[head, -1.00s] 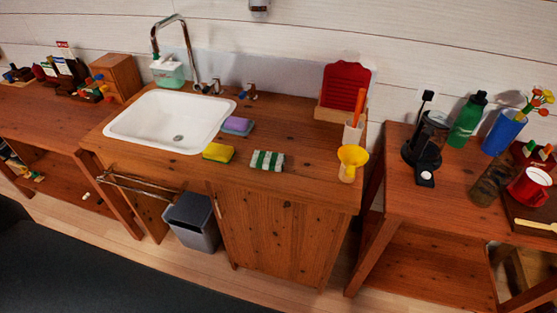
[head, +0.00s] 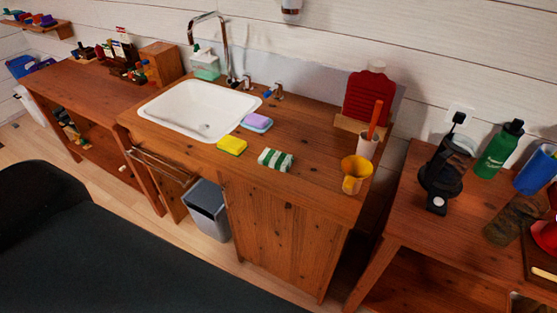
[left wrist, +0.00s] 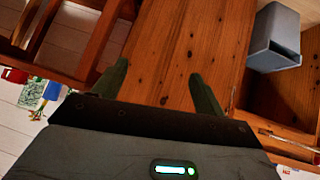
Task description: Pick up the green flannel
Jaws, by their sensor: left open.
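The green flannel (head: 276,159) looks like a small folded green-and-white striped cloth. In the head view it lies flat near the front edge of the wooden washstand top (head: 310,178), right of a yellow-green sponge (head: 232,146). Nothing covers it. In the left wrist view my left gripper (left wrist: 160,87) is open and empty, its two dark fingers apart in front of brown wooden panelling (left wrist: 170,45). The flannel cannot be made out in that view, and neither gripper shows in the head view.
A purple-and-blue sponge (head: 257,122) lies behind the flannel, beside the white sink (head: 196,109). A yellow cup (head: 355,174) stands to the right. A grey bin (head: 208,208) is below; it also shows in the left wrist view (left wrist: 274,37). A side table (head: 410,222) holds a green bottle (head: 498,150).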

